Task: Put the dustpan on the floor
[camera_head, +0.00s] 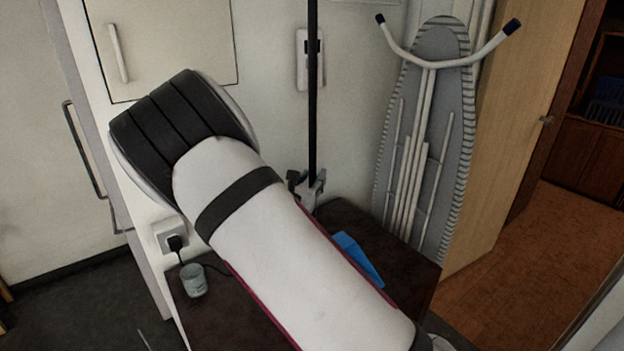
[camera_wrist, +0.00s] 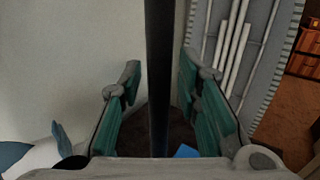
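A blue object (camera_head: 358,258), which looks like the dustpan, lies on a dark brown table top. My white arm hides part of the table around it. A small part of the blue object also shows low in the wrist view (camera_wrist: 187,151), beyond my fingers. My gripper (camera_wrist: 158,85) is open, its teal-padded fingers apart on either side of a black upright pole (camera_wrist: 160,60). I cannot tell whether the pole is between the fingers or behind them. In the head view, what looks like my gripper (camera_head: 306,190) is partly hidden behind my arm, above the table's back edge.
A grey ironing board (camera_head: 430,130) leans by a wooden door (camera_head: 520,100) at the right. A socket with a plug (camera_head: 172,240) is at the left. Open floor (camera_head: 545,265) shows at the right.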

